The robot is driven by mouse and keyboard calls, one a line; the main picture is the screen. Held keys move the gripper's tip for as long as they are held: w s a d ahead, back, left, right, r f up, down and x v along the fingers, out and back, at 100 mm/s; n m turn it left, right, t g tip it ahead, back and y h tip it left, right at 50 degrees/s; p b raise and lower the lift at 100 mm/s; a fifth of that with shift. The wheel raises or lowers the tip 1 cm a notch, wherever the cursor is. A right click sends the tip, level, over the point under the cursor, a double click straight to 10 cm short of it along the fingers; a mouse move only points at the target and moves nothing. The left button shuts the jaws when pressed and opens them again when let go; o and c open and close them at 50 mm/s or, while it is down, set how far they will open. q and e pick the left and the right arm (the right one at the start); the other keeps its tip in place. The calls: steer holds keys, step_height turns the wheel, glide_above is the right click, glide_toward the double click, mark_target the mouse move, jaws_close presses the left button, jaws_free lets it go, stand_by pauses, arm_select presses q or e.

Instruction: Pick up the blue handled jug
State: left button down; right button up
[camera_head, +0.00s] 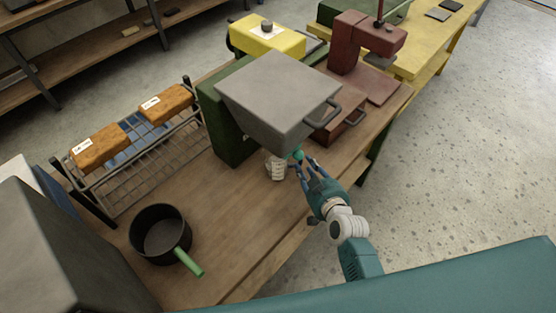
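My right gripper (302,162) reaches over the bench from the lower right, below the grey box-shaped machine head. Its two fingers look spread apart. A small pale ribbed object (276,169) stands on the bench just left of the fingers; it may be the jug, but no blue handle can be made out on it. A small teal rounded piece (298,154) shows at the fingertips; I cannot tell what it belongs to. A dark pot with a green handle (160,236) stands at the lower left. My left gripper is not in view.
The grey machine head (280,95) with its bar handle overhangs the gripper area. A wire rack (130,170) holds two orange-brown blocks at the left. A dark red box (340,125) stands behind the gripper. The wooden bench (235,215) is clear between pot and gripper.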

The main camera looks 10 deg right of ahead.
steer(key=x, duration=0.5)
steer(key=shift+s, duration=0.15)
jaws_close()
steer(key=shift+r, duration=0.1)
steer(key=shift+r+p, duration=0.15)
steer(key=shift+p, duration=0.15)
